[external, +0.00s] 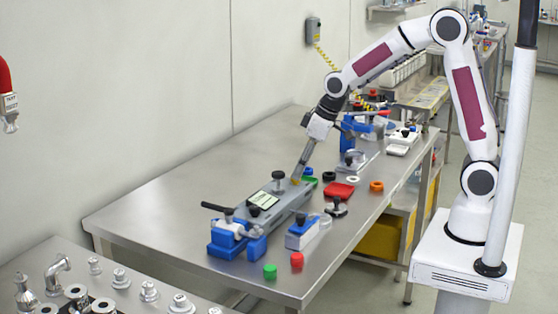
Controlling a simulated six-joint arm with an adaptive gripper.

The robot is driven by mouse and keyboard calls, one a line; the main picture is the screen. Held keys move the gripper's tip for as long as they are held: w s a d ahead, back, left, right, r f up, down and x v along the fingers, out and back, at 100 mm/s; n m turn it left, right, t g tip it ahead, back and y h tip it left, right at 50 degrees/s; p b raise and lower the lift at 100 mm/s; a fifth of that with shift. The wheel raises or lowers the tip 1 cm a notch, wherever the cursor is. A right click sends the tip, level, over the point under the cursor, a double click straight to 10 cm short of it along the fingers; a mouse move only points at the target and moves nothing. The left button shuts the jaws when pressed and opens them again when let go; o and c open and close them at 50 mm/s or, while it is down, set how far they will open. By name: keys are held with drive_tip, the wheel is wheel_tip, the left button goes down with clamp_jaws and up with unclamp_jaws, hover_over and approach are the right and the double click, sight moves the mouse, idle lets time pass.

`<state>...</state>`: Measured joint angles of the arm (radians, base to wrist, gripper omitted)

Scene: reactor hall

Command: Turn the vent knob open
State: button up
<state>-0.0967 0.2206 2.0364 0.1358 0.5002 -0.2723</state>
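A long grey metal device (283,203) with a pale label plate (263,199) lies on the steel table. A black knob (278,176) stands up near its far end, and a second black knob (253,211) sits near its blue end. I cannot tell which knob is the vent knob. My gripper (297,180) points down at the far end of the device, just right of the upright knob and apart from it. Its tips are at a small orange-yellow spot; I cannot tell whether they touch it. The fingers are too small to judge as open or shut.
A blue clamp (224,240) with a black lever holds the device's near end. A blue-grey block (302,232), red tray (339,191), orange ring (376,186), green cap (270,271) and red cap (296,260) are close by. The table's left side (170,205) is clear.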

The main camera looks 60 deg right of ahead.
drive_tip(key=shift+x, duration=0.75)
clamp_jaws()
drive_tip(key=shift+a+m+h, duration=0.2)
drive_tip(key=shift+m+h, duration=0.6)
drive_tip(key=shift+m, duration=1.7)
drive_tip(key=shift+a+m+h, duration=0.15)
drive_tip(key=shift+m+h, duration=0.45)
drive_tip(key=shift+m, duration=0.6)
drive_tip(key=shift+w+a+m+g+h, duration=0.1)
drive_tip(key=shift+m+g+h, duration=0.35)
drive_tip(key=shift+m, duration=1.2)
drive_tip(key=shift+w+a+m+g+h, duration=0.15)
drive_tip(key=shift+m+g+h, duration=0.3)
drive_tip(key=shift+m, duration=1.2)
